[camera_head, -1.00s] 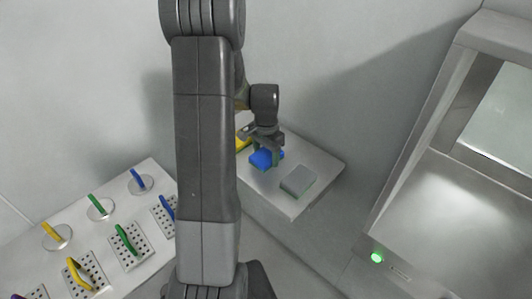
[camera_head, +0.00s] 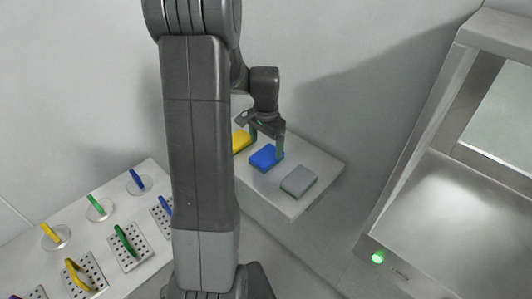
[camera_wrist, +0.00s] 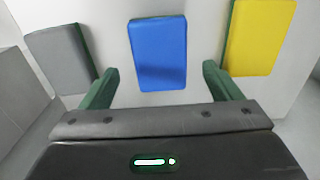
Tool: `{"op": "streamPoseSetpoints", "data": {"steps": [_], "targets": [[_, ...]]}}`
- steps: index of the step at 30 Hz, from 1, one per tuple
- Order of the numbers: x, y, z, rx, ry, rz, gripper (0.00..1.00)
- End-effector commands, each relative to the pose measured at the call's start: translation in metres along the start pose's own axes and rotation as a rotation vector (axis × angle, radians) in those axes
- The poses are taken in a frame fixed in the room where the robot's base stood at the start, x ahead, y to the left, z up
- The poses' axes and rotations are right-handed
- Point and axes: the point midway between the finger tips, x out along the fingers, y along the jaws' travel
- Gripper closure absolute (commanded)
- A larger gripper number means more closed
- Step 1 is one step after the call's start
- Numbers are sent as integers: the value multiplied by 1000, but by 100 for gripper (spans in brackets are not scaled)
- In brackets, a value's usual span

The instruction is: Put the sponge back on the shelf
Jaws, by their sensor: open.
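Three sponges lie in a row on a pale shelf (camera_head: 318,163). The blue sponge (camera_head: 266,157) is in the middle, the yellow sponge (camera_head: 241,141) to its left and the grey sponge (camera_head: 299,181) to its right in the head view. My gripper (camera_head: 267,150) is open just above the blue sponge. In the wrist view, the blue sponge (camera_wrist: 158,52) lies flat ahead of and between the spread green fingers (camera_wrist: 160,85), with nothing held. There the grey sponge (camera_wrist: 60,58) is at left and the yellow sponge (camera_wrist: 261,37) at right.
At lower left a white table (camera_head: 150,243) carries perforated plates and round discs with coloured handles. At right stands a metal cabinet (camera_head: 440,215) with a window and a green light (camera_head: 377,257). A wall rises behind the shelf.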

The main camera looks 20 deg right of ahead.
Motion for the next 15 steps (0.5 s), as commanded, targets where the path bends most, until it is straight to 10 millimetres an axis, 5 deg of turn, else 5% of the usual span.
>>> {"op": "streamPoseSetpoints", "data": {"steps": [6, 15], "targets": [[-46, 0, 0, 0, 3, -3, 15], [-71, 0, 0, 0, 0, 0, 15]]}}
